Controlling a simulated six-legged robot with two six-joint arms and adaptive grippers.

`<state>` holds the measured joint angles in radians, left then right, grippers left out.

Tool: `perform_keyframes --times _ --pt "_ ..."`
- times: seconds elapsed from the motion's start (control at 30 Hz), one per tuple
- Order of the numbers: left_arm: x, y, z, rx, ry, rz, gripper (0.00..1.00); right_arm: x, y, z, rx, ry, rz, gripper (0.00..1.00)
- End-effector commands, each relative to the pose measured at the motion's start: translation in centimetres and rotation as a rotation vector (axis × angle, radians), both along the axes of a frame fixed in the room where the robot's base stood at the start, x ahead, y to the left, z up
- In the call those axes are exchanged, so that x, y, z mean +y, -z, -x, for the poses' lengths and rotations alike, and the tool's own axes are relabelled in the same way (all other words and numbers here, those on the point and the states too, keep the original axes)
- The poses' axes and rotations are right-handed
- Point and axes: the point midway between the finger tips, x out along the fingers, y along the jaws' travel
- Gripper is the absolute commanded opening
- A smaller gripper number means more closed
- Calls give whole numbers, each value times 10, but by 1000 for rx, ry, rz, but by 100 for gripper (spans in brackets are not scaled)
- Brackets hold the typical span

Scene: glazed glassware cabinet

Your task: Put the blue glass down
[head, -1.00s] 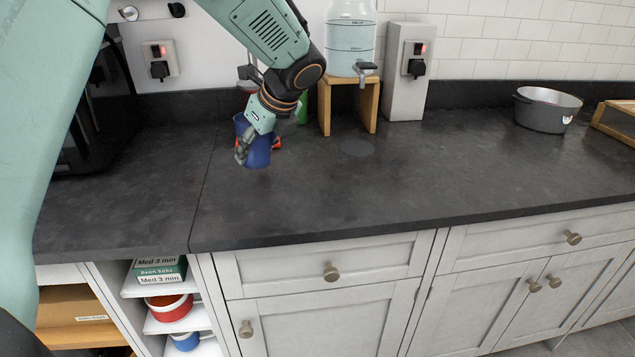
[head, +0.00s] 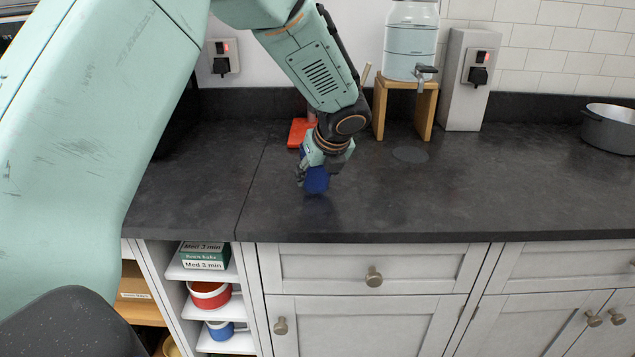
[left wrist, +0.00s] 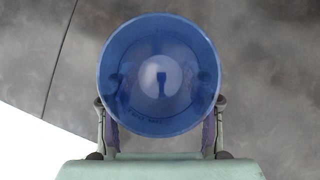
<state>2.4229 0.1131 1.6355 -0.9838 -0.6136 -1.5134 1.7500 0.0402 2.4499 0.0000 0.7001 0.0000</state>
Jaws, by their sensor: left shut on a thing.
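The blue glass (head: 317,181) is in my left gripper (head: 311,174), over the dark countertop (head: 480,190) in the head view. The gripper is shut on it, and its fingers and wrist hide part of the glass. In the left wrist view the glass (left wrist: 158,75) shows its round open mouth, with a finger on each side. It looks empty. I cannot tell whether its base touches the counter. My right gripper is not in view.
A red-orange object (head: 300,132) lies behind the glass. A water dispenser (head: 410,45) stands on a wooden stand (head: 379,108) at the back. A grey pot (head: 609,128) is at the far right. The counter right of the glass is clear.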

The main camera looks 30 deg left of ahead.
Motion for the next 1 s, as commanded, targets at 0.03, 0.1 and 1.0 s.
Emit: perform_keyframes --times 0.03,0.1,1.0 --pt "0 10 0 1 -1 0 14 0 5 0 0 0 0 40" --pt "0 12 0 0 0 0 14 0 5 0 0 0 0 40" --pt "-6 -3 4 -2 -1 0 76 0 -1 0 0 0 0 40"
